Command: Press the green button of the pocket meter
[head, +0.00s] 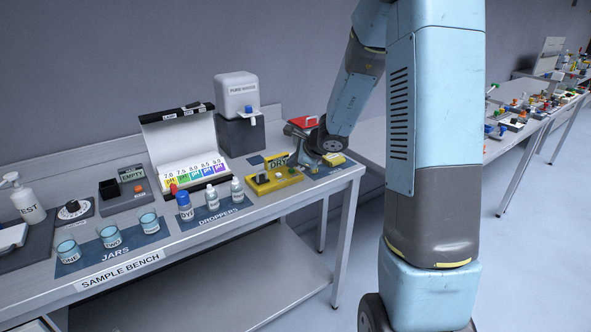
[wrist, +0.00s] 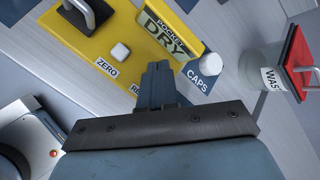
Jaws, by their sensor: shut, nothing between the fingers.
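The pocket meter (head: 292,181) is a yellow device at the right end of the sample bench, with a display reading DRY. In the wrist view the yellow meter body (wrist: 120,20) fills the upper middle, with its DRY display (wrist: 168,36) and a white button (wrist: 120,52) by the ZERO label. My gripper (wrist: 157,68) is shut and empty, its fingertips over the meter's lower edge beside a partly covered label starting RE. I cannot make out the green button; the fingers may hide it. Contact with the meter cannot be told.
A white cap (wrist: 210,64) sits by the CAPS label, right of my fingers. A red-lidded WASTE container (wrist: 300,62) stands further right. Dropper bottles (head: 212,199), jars (head: 108,235) and an open pH colour case (head: 188,148) stand left of the meter.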

